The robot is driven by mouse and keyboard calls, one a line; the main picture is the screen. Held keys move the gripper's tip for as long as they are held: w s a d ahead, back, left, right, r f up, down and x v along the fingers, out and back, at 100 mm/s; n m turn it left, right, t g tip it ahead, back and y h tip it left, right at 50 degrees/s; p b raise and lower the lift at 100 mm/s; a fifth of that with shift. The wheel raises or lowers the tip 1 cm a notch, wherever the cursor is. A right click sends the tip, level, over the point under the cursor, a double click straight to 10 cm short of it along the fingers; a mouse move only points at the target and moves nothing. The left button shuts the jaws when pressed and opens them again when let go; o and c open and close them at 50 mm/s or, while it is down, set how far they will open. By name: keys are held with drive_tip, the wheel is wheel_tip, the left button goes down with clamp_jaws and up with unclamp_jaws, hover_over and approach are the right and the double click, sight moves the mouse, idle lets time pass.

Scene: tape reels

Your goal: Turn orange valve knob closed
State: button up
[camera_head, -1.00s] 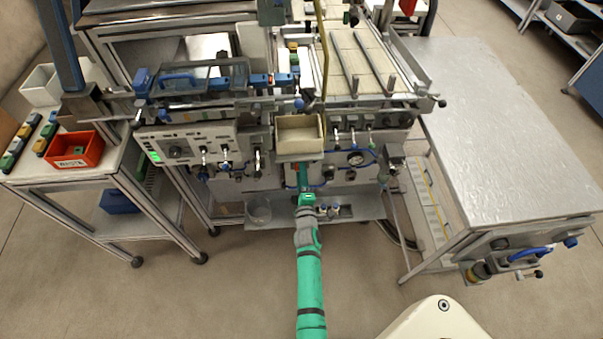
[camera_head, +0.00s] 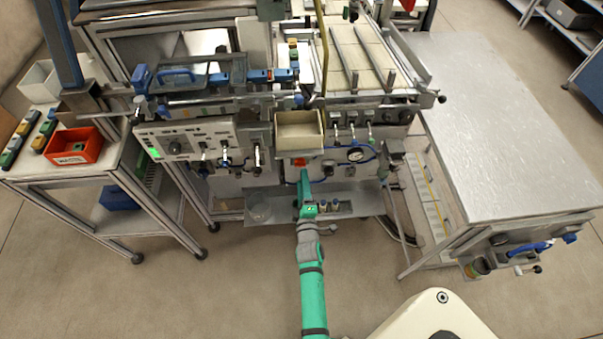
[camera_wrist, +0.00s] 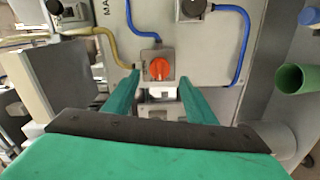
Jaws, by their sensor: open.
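The orange valve knob (camera_wrist: 159,68) sits on a small grey plate on the machine's front panel in the wrist view. A ridge across it runs roughly level, slightly tilted. In the head view the knob (camera_head: 300,162) shows just under the beige bin. My gripper (camera_wrist: 150,95) is open, its two green fingers apart and empty. The knob appears beyond the fingertips, between them, with a visible gap. In the head view my gripper (camera_head: 305,178) is in front of the panel, just below the knob.
A beige bin (camera_head: 299,142) juts out above the knob. In the wrist view, a yellow hose (camera_wrist: 107,48) and blue hoses (camera_wrist: 244,55) run near the knob, and a green cup (camera_wrist: 290,78) is at right.

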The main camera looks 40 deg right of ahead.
drive_tip(key=shift+v, duration=2.45)
